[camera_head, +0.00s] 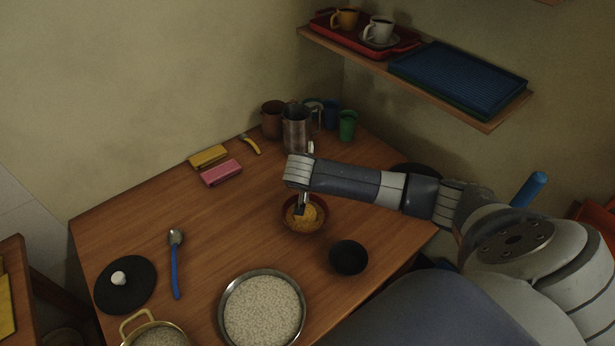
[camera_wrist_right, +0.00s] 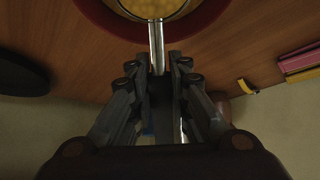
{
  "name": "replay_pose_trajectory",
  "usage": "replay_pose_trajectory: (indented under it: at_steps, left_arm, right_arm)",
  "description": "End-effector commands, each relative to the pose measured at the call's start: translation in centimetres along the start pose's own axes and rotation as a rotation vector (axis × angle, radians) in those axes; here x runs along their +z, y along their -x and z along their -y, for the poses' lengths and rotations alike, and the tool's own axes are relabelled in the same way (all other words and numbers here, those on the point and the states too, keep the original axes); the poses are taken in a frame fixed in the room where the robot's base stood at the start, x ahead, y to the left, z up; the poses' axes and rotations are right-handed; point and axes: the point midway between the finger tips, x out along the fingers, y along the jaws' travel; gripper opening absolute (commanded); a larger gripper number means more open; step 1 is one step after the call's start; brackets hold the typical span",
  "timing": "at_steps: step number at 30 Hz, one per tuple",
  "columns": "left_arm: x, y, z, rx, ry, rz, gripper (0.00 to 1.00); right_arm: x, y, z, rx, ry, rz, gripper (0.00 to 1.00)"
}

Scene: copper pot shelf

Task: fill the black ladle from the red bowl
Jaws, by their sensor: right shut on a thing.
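The red bowl (camera_head: 304,231) stands on the wooden table and holds yellow-orange grainy food. In the right wrist view its red rim (camera_wrist_right: 205,27) curves across the top. My right gripper (camera_head: 302,205) points down over the bowl. In the wrist view the right gripper (camera_wrist_right: 157,75) is shut on the dark handle of the black ladle (camera_wrist_right: 156,45). The ladle's metal shaft leads to a round metal cup inside the bowl's outline, with yellow food showing within its rim. How deep the cup sits, I cannot tell. My left gripper is not in view.
A small black bowl (camera_head: 348,258) stands right of the red bowl. A large pan of pale grains (camera_head: 262,310), a blue-handled spoon (camera_head: 175,265) and a black lid (camera_head: 125,285) are nearer the front. Mugs and a metal pitcher (camera_head: 297,130) stand behind; a shelf (camera_head: 440,95) hangs above right.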

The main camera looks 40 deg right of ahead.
Motion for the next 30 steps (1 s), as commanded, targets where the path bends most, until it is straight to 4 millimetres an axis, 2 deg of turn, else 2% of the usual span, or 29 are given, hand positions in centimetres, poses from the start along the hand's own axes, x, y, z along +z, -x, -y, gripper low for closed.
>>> replay_pose_trajectory:
  at_steps: [10,12,14,18,23,24,30]
  left_arm:
    - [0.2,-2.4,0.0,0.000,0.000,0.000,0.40]
    - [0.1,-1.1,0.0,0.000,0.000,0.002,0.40]
    - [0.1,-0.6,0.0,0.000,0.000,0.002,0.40]
    - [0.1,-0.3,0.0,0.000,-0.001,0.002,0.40]
    - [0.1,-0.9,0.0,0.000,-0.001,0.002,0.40]
    - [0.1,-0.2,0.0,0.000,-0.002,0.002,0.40]
    - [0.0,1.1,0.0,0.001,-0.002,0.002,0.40]
  right_arm:
    - [0.9,-1.9,0.1,-0.003,-0.004,0.260,0.00]
    - [0.3,-1.4,0.1,0.000,-0.005,0.311,0.00]
    - [0.2,-1.4,0.1,-0.001,-0.006,0.355,0.00]
    - [-0.1,-1.7,0.1,-0.002,-0.006,0.459,0.00]
    - [-0.3,-2.0,0.2,-0.005,-0.006,0.574,0.00]
    - [-0.8,-1.4,0.1,-0.004,-0.002,0.573,0.00]
    - [-1.8,-0.4,0.1,-0.004,-0.001,0.588,0.00]
